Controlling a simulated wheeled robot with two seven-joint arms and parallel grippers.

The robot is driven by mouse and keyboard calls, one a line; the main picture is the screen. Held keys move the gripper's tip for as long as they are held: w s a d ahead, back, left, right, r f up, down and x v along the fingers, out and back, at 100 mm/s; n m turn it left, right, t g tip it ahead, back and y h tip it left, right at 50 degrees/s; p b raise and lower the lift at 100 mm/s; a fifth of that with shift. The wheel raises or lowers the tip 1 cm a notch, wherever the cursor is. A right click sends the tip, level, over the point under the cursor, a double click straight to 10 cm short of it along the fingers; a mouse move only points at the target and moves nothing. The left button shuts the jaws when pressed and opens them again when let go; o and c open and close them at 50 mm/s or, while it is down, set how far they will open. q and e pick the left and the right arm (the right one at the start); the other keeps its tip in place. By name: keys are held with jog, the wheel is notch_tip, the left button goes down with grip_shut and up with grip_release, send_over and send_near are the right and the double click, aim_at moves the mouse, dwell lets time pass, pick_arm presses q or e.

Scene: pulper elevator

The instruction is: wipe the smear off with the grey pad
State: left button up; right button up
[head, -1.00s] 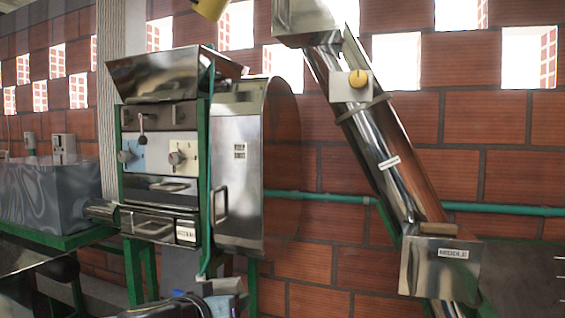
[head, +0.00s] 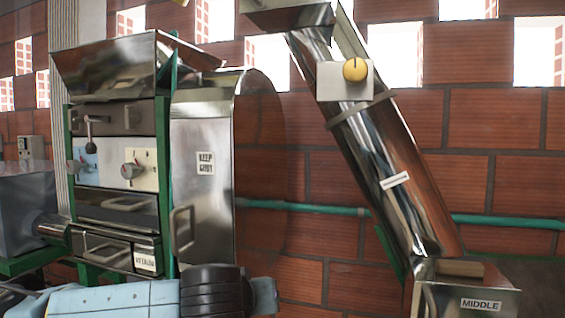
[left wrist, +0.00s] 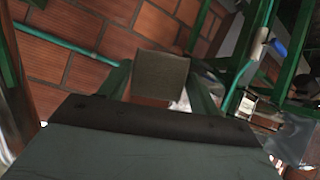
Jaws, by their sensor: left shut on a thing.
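The grey pad (left wrist: 160,72) shows in the left wrist view as a square olive-grey block. It sits between the fingers of my left gripper (left wrist: 158,88), which is shut on it. In the head view my left arm comes in along the bottom edge, in front of the pulper (head: 118,190); the pad is not visible there. I cannot make out the smear in either view. My right gripper is not in view.
The sloping steel elevator chute (head: 375,150) has a yellow knob (head: 355,69) and ends in a box labelled MIDDLE (head: 470,300). A green pipe (head: 300,208) runs along the brick wall (head: 490,180). A grey tank (head: 25,215) stands at the left.

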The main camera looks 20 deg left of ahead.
pick_arm(q)
jog(key=s+d+r+n+g+h+p, duration=0.2)
jog(key=s+d+r+g+p, duration=0.2)
jog(key=s+r+g, duration=0.3)
jog(key=s+d+r+n+g+h+p, duration=0.2)
jog(key=s+d+r+g+p, duration=0.2)
jog(key=s+r, duration=0.8)
notch_tip(320, 180, up, 8)
jog(key=d+g, duration=0.2)
jog(key=g, duration=0.1)
jog(key=shift+s+d+r+n+g+h, duration=0.15)
jog(key=shift+s+n+g+h, duration=0.15)
jog(key=shift+s+n, duration=0.1)
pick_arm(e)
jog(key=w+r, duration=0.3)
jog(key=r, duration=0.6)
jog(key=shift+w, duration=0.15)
